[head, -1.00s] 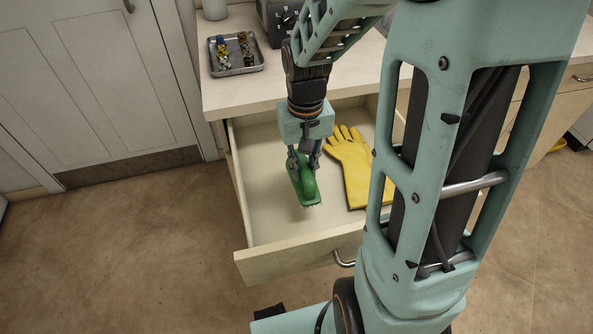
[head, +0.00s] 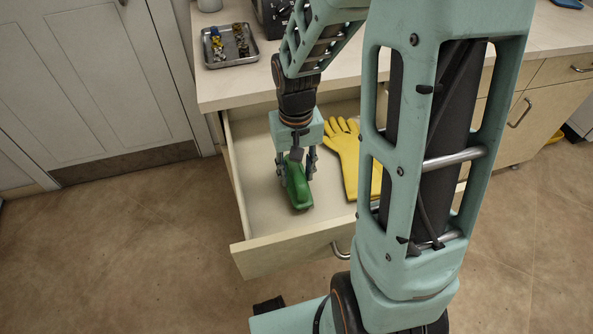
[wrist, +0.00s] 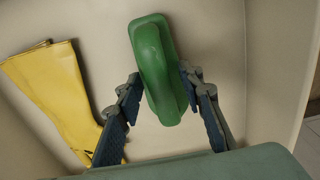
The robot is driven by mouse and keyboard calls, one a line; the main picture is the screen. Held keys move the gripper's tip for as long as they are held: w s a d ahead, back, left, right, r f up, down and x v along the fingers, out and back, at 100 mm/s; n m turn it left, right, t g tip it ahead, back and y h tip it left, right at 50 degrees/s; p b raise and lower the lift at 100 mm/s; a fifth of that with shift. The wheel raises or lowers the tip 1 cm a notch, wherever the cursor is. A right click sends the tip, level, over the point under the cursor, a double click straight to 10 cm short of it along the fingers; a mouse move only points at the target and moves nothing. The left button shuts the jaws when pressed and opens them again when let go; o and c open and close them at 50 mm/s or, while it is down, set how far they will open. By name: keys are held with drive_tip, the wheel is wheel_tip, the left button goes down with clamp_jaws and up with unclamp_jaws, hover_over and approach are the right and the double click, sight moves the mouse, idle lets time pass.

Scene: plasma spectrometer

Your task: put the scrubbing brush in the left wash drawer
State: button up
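The green scrubbing brush (head: 298,187) is inside the pulled-out drawer (head: 243,200), left of the yellow glove. My gripper (head: 296,168) points down into the drawer with its fingers spread on both sides of the brush. In the wrist view the brush (wrist: 157,70) lies between the two fingertips (wrist: 160,74), its smooth green back showing and its bristles hidden. A thin gap shows beside the left finger; contact at the right finger is hard to tell. The brush appears to rest on the drawer floor.
A yellow glove (head: 346,158) lies in the drawer right of the brush; it also shows in the wrist view (wrist: 62,95). A metal tray (head: 230,47) with small parts stands on the counter (head: 225,88) above. The drawer's front left floor is clear.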

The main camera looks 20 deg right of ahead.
drive_tip(key=shift+r, duration=0.1)
wheel_tip(320, 180, up, 12)
drive_tip(key=p, duration=0.3)
idle(0.6)
